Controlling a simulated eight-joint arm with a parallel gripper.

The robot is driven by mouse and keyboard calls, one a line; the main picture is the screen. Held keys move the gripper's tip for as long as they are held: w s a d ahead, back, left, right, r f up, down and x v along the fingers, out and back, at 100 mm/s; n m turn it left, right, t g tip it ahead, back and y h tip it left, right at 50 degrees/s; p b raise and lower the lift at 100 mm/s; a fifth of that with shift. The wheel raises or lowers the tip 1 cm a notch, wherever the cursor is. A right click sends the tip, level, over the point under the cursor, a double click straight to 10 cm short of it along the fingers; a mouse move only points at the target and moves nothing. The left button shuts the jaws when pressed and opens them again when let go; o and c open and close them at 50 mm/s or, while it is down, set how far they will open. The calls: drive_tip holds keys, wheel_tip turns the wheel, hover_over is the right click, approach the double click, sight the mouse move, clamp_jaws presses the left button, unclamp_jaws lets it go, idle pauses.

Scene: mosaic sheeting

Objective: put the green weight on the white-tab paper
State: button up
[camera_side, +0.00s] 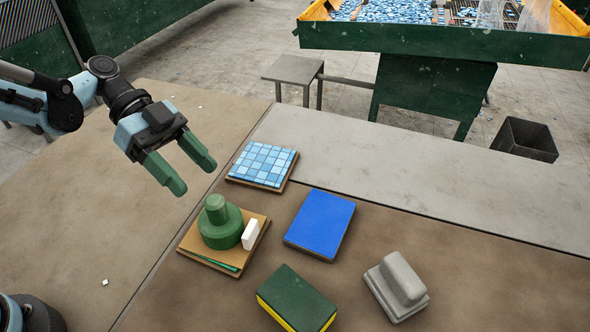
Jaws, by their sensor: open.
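The green weight (220,226), a squat cylinder with a knob on top, stands upright on a brown square board or sheet (258,222) left of centre. A white block-like piece (250,234) stands on the same square, right beside the weight. I cannot tell whether it is a paper's tab. A thin green strip (209,259) shows along the square's near edge. No other white-tabbed paper is clearly seen. My gripper (193,176), with green fingers, is open and empty, above and to the upper left of the weight, apart from it.
A blue-tiled mosaic sheet (263,163) lies behind the weight. A blue pad (320,222) lies to its right. A green-and-yellow block (296,300) and a grey handled tool (397,285) are nearer the front. The table left of the weight is mostly clear.

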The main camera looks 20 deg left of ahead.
drive_tip(key=s+a+r+n+t+y, duration=0.2)
drive_tip(key=a+n+t+y, duration=0.8)
drive_tip(key=a+n, duration=0.5)
drive_tip(key=s+n, duration=0.1)
drive_tip(key=n, duration=0.1)
drive_tip(key=shift+r+n+y, duration=0.2)
drive_tip(key=shift+n+y, duration=0.2)
